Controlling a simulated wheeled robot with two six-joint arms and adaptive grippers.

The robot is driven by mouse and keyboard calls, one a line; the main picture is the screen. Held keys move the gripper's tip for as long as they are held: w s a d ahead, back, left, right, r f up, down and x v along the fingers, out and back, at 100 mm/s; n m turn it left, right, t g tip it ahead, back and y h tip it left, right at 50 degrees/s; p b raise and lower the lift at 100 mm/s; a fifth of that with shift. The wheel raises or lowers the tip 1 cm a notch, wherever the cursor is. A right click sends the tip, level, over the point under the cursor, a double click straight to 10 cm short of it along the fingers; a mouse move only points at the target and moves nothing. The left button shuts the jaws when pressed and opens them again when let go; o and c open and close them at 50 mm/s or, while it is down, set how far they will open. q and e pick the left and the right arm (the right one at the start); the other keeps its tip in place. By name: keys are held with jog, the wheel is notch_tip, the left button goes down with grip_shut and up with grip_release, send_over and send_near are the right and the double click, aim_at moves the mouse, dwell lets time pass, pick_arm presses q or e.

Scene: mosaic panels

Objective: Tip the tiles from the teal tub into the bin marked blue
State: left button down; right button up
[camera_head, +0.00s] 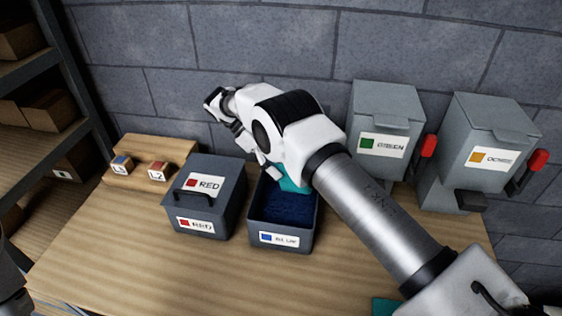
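The bin marked blue (308,236) is an open dark grey box with a blue-square label on its front. Dark blue contents (285,208) lie inside it. A teal piece, apparently the teal tub (291,183), shows at the bin's back edge, mostly hidden behind my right arm; I cannot tell its tilt or what is in it. My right arm reaches in from the lower right, and its gripper (268,172) is largely hidden beside the teal piece. Whether it grips the tub is not visible. My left gripper is not in view; only a bit of arm shows at the left edge.
A lidded box marked RED (210,190) stands close left of the blue bin. A wooden block (150,160) with small labelled tiles is behind it. Green (384,125) and ochre (488,135) dispensers with red handles stand right. Another teal thing (385,307) shows at the bottom.

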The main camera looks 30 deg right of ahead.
jog(key=shift+r, duration=0.15)
jog(key=s+d+t+y+p, duration=0.1)
jog(key=t, duration=0.1)
jog(key=s+d+r+t+y+p, duration=0.1)
jog(key=s+t+y+p, duration=0.1)
jog(key=s+d+r+t+y+p, duration=0.1)
jog(key=t+y, duration=0.1)
jog(key=shift+s+d+r+t, duration=0.1)
jog(key=shift+s+d+t, duration=0.15)
jog(key=shift+s+t, duration=0.1)
jog(key=s+d+t+y+b, duration=0.4)
jog(key=t+y+b, duration=0.4)
jog(key=t+b, duration=0.1)
jog(key=shift+s+r+b, duration=0.2)
jog(key=shift+s+b, duration=0.2)
jog(key=shift+b, duration=0.3)
jog(key=shift+t, duration=0.25)
jog(key=shift+d, duration=0.1)
